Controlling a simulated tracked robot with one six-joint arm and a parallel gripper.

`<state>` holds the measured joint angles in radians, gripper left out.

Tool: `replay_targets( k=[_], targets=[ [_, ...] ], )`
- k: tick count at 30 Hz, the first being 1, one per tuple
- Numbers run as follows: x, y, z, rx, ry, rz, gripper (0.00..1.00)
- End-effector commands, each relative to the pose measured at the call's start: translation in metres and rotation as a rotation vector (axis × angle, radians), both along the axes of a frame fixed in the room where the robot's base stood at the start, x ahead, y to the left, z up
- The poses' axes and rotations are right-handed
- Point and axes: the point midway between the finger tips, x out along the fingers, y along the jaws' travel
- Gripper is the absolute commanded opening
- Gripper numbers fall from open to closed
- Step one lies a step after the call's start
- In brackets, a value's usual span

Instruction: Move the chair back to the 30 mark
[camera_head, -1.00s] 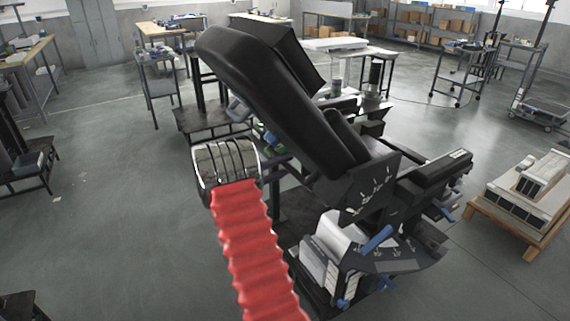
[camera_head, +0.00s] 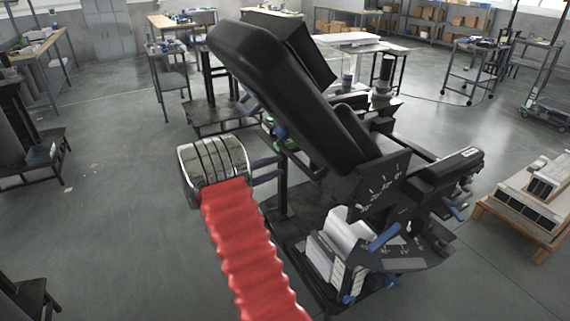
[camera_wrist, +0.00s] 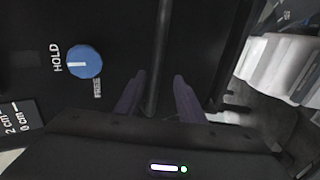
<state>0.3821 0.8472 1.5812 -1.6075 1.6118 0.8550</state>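The black chair (camera_head: 295,100) stands at centre with its long back tilted up to the left. A dark side plate (camera_head: 382,188) carries white scale marks; I cannot read the 30 or where any pointer stands. My gripper (camera_head: 282,168) is left of the chair, its two fingers apart and pointing at it. In the wrist view, the gripper (camera_wrist: 160,92) has a dark bar (camera_wrist: 157,60) showing between or beyond its open fingers; contact is unclear. A blue knob (camera_wrist: 78,62) sits on a black panel between HOLD and FREE labels, its white line toward HOLD.
A pale block with blue handles (camera_head: 340,250) is at the chair's lower front. A wooden pallet with boxes (camera_head: 525,205) stands at right. A dark bench (camera_head: 35,165) is at far left. Open floor (camera_head: 120,230) lies left of my arm.

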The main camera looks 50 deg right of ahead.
Motion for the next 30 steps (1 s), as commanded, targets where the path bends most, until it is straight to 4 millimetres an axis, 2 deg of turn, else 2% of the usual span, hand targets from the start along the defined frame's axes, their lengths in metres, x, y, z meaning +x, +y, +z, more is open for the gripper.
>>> replay_targets(
  k=[6, 12, 30],
  targets=[
    [0.015, 0.036, -0.003, 0.001, 0.001, 0.003, 0.36],
    [0.022, 0.056, -0.005, 0.002, 0.002, 0.001, 0.36],
    [0.024, 0.061, -0.006, 0.003, 0.001, 0.001, 0.36]
  ],
)
